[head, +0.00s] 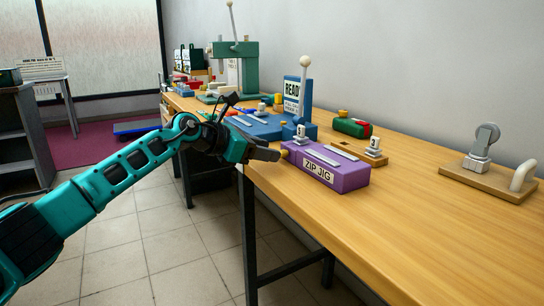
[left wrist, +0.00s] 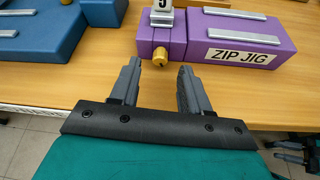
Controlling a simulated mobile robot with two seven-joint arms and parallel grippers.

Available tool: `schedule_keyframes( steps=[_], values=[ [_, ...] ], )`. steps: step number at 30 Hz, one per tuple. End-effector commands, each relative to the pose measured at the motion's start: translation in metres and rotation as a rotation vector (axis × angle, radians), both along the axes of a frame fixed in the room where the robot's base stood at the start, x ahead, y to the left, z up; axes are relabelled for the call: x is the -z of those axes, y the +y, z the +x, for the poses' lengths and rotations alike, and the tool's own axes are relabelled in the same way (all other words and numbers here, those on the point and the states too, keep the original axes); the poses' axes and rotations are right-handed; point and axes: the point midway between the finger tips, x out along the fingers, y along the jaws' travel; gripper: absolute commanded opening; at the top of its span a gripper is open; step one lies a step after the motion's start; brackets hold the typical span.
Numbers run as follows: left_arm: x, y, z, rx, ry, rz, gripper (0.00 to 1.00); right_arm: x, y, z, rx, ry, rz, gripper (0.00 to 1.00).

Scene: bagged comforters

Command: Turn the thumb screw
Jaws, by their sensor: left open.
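The brass thumb screw (left wrist: 160,57) sticks out of the front end of the purple jig block marked ZIP JIG (left wrist: 212,42). In the head view the purple jig (head: 340,178) lies at the table's front edge, with the small brass screw (head: 284,153) at its left end. My left gripper (left wrist: 160,72) is open and empty. In the left wrist view its two fingertips lie on either side of the screw's line and just short of it, with no contact visible. In the head view the left gripper (head: 272,154) reaches in from the left at the jig's end.
A blue jig (head: 268,124) with a lever stands just behind the purple one. A small post on a wooden base (head: 375,155) and a green-and-red block (head: 352,127) stand near the wall. A clamp board (head: 487,182) is at right. The wooden table (head: 430,235) is clear at front right.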

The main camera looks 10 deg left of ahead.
Motion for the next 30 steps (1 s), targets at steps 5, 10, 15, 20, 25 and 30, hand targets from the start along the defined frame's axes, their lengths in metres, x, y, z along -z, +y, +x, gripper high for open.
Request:
schedule_keyframes(
  steps=[5, 10, 15, 20, 25, 30],
  values=[
    [0.008, -0.014, 0.011, 0.001, 0.001, -0.002, 0.46, 0.002, 0.001, 0.003, -0.003, -0.001, 0.001, 0.32],
    [0.010, -0.019, 0.015, 0.001, 0.000, -0.001, 0.46, 0.002, 0.002, 0.004, -0.004, -0.004, 0.002, 0.32],
    [0.010, -0.019, 0.015, 0.000, 0.000, 0.000, 0.46, 0.001, 0.002, 0.004, -0.004, -0.005, 0.003, 0.32],
    [0.010, -0.019, 0.015, 0.001, 0.000, 0.000, 0.42, 0.001, 0.002, 0.004, -0.004, -0.005, 0.003, 0.32],
    [0.010, -0.019, 0.015, 0.001, 0.000, 0.000, 0.25, 0.002, 0.002, 0.003, -0.004, -0.003, 0.002, 0.32],
    [0.010, -0.019, 0.015, 0.001, 0.000, 0.000, 0.09, 0.003, 0.002, 0.001, -0.004, 0.003, 0.003, 0.32]
  ],
)
